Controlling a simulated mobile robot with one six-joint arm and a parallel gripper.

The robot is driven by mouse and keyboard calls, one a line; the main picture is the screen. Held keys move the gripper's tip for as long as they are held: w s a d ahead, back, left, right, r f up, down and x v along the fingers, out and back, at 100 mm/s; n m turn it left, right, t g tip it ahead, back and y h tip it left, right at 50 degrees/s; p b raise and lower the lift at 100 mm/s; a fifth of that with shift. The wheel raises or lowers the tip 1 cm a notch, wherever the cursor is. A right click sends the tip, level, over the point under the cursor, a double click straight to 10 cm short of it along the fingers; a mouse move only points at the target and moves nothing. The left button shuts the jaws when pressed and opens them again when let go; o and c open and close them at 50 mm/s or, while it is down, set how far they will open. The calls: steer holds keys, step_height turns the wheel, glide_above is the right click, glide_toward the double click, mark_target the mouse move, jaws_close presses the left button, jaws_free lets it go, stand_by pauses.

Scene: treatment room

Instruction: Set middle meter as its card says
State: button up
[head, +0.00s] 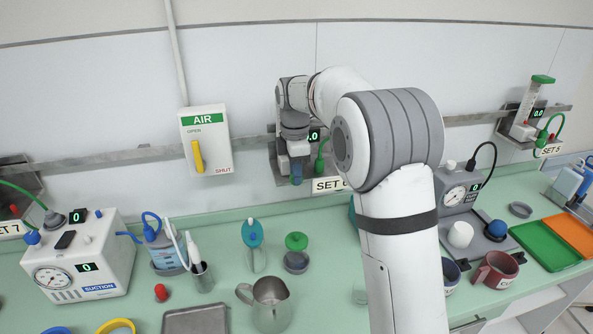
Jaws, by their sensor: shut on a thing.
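The middle meter (314,136) is on the wall rail, mostly hidden behind my gripper and wrist. A green hose (322,158) leaves the meter on the right.
The right meter (530,108) has a "SET 5" card; the left one has a "SET 7" card (9,229). An AIR box (204,140) with an upright yellow lever is left of my gripper. A suction unit (85,262), metal jug (270,303) and bottles crowd the green counter.

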mark_target(287, 182)
steer(key=shift+s, duration=0.15)
steer(key=h, duration=0.2)
steer(key=a+h+p, duration=0.1)
steer(key=shift+s+f+t+h, duration=0.1)
steer(key=shift+f+t+h, duration=0.05)
steer(key=shift+t+h, duration=0.2)
steer(key=h, duration=0.1)
steer(key=h+p, duration=0.1)
steer(key=h, duration=0.1)
steer(key=t+h, duration=0.1)
steer(key=shift+s+a+f+p, duration=0.1)
steer(key=shift+a+f+p, duration=0.25)
steer(key=shift+a, duration=0.05)
steer(key=h, duration=0.2)
steer(key=f+h, duration=0.1)
steer(key=t+h, duration=0.1)
steer(key=h, duration=0.1)
steer(key=shift+a+f+h, duration=0.2)
steer(key=shift+a+h, duration=0.1)
steer(key=shift+h, duration=0.05)
steer(key=shift+f+t+h, duration=0.25)
steer(key=shift+h, duration=0.85)
steer(key=shift+f+t+h, duration=0.2)
steer(key=shift+f+h, duration=0.05)
steer(key=shift+h, duration=0.85)
steer(key=o, duration=0.9)
steer(key=shift+r, duration=0.2)
steer(key=shift+c, duration=0.2)
